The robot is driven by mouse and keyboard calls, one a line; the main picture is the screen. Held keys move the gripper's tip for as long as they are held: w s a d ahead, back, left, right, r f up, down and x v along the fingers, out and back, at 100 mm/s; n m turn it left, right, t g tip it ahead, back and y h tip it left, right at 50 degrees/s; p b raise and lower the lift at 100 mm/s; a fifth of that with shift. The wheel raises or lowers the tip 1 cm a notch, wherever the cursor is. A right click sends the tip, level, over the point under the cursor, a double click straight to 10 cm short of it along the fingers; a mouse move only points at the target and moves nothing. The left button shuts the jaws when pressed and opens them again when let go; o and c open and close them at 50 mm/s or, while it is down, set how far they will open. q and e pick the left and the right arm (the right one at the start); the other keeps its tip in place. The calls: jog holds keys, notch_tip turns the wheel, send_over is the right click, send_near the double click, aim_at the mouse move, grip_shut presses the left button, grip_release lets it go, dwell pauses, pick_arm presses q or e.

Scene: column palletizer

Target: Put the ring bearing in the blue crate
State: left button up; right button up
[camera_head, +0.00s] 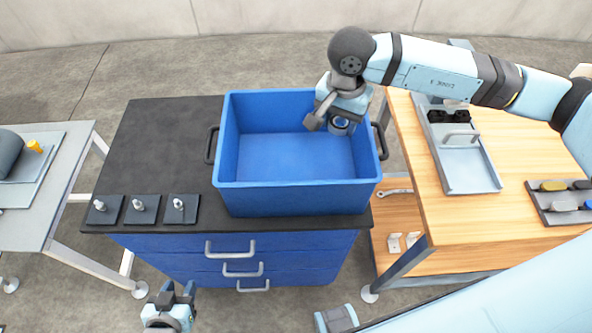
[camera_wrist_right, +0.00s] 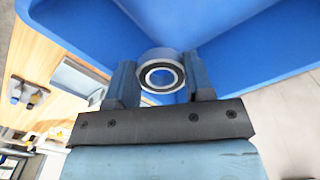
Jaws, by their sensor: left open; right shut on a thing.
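The blue crate (camera_head: 290,199) stands on the black top of the blue drawer cabinet. The ring bearing (camera_wrist_right: 161,77), a silver ring with a dark band, is between the fingers of my right gripper (camera_wrist_right: 163,84), which is shut on it. In the head view the bearing (camera_head: 341,124) shows over the right part of the crate's inside, near its back right corner; its exact height above the floor of the crate is hard to tell. My left gripper (camera_head: 177,290) is open and empty, low in front of the cabinet.
Several small dark plates with pegs (camera_head: 142,209) sit on the cabinet's front left. A wooden table (camera_head: 462,216) on the right holds a grey tray (camera_head: 468,168) and a dark holder with tools (camera_head: 562,203). A grey table (camera_head: 30,220) stands at left. The crate's floor looks clear.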

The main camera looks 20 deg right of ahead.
jog(key=m, duration=0.5)
jog(key=shift+w+a+r+b, duration=0.15)
jog(key=shift+a+r+b, duration=0.05)
jog(key=shift+a+b, duration=0.2)
jog(key=m, duration=0.2)
jog(key=shift+a+r+m, duration=0.2)
jog(key=shift+m, duration=0.2)
jog(key=m, duration=1.6)
send_over(318, 176)
notch_tip(318, 176, down, 13)
jog(key=shift+r+b, duration=0.15)
jog(key=shift+b, duration=0.25)
jog(key=shift+f, duration=2.55)
